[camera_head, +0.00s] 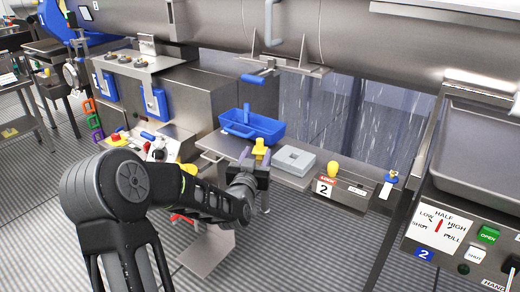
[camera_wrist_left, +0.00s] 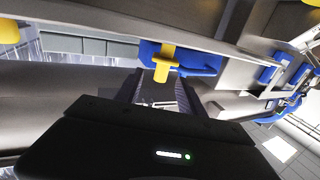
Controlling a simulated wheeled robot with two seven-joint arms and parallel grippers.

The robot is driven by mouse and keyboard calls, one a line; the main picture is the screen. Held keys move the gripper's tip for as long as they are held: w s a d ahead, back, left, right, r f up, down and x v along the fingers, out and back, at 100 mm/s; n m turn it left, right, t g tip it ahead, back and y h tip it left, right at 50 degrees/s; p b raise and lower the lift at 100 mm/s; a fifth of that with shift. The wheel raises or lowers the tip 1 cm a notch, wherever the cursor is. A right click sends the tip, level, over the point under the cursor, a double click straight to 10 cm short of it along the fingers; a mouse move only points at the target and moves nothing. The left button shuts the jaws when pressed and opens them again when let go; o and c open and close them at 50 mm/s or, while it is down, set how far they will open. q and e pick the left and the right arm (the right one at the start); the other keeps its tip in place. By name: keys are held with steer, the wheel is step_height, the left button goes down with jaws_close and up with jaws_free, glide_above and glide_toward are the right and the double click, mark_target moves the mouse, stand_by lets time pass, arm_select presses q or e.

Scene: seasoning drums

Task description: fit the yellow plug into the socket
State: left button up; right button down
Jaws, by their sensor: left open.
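The yellow plug (camera_head: 260,149) stands upright at the edge of a small metal shelf, in front of a blue tray. My left gripper (camera_head: 256,157) is open, its two fingertips close to the plug, one on each side in the picture. In the left wrist view the plug (camera_wrist_left: 164,62) shows just beyond the open fingers (camera_wrist_left: 158,86); I cannot tell whether they touch it. A light grey square block with a recess (camera_head: 294,159), which looks like the socket, lies to the right of the plug. My right gripper is not in view.
The blue tray (camera_head: 252,124) sits behind the plug. A yellow knob (camera_head: 333,169) stands on a control box (camera_head: 343,190) marked 2, right of the grey block. A large steel drum (camera_head: 350,40) spans the back. Striped floor lies in front.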

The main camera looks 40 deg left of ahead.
mark_target(259, 146)
arm_select(q)
steer(key=shift+w+a, duration=0.2)
steer(key=shift+w, duration=0.15)
steer(key=shift+w, duration=0.1)
steer(key=p+x, duration=0.1)
steer(key=x, duration=0.4)
steer(key=shift+a+r, duration=0.1)
steer(key=shift+a, duration=0.05)
steer(key=shift+c, duration=0.6)
jaws_close()
